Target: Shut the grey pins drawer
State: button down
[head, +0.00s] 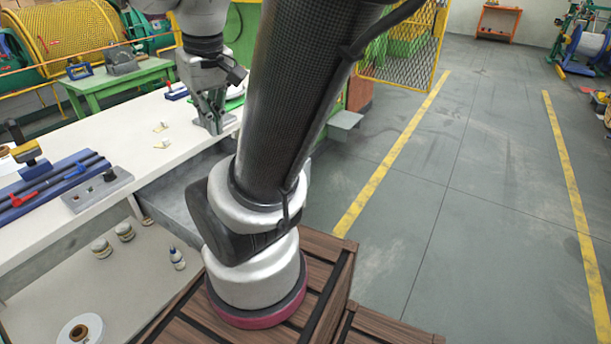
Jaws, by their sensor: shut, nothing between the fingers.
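The grey pins drawer (172,205) shows as grey metal under the front edge of the white bench. My arm hides its right part, so I cannot tell exactly how far it stands out. I cannot see any pins in it. My gripper (213,128) points down at the bench's front edge, above and behind the visible part of the drawer in the picture. Its fingers are shut and empty. I cannot tell whether they touch the bench.
The white bench top (115,135) carries small tags, a blue rack (50,185) with rods and a grey switch plate (97,190). Jars and a bottle (177,258) stand on the lower shelf. Open floor (460,170) lies to the right.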

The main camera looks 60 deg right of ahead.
jog(key=s+d+f+m, duration=0.5)
jog(key=d+f+m, duration=0.2)
jog(key=d+m, duration=0.3)
jog(key=s+d+f+m, duration=0.6)
jog(key=d+f+m, duration=0.15)
jog(key=m, duration=0.45)
jog(key=s+d+f+m, duration=0.5)
jog(key=d+f+m, duration=0.2)
jog(key=d+m, duration=0.35)
jog(key=w+f, duration=0.6)
jog(key=f, duration=0.3)
jog(key=shift+w+d+f+t+y, duration=0.2)
jog(key=shift+w+t+y, duration=0.05)
jog(key=shift+t+y, duration=0.05)
jog(key=shift+m, duration=0.25)
jog(key=w+d, duration=0.1)
jog(key=w, duration=1)
jog(key=w+d, duration=0.1)
jog(key=w, duration=1)
jog(key=w+d, duration=0.1)
jog(key=w, duration=1.1)
jog(key=shift+w+d, duration=0.1)
jog(key=shift+d, duration=0.3)
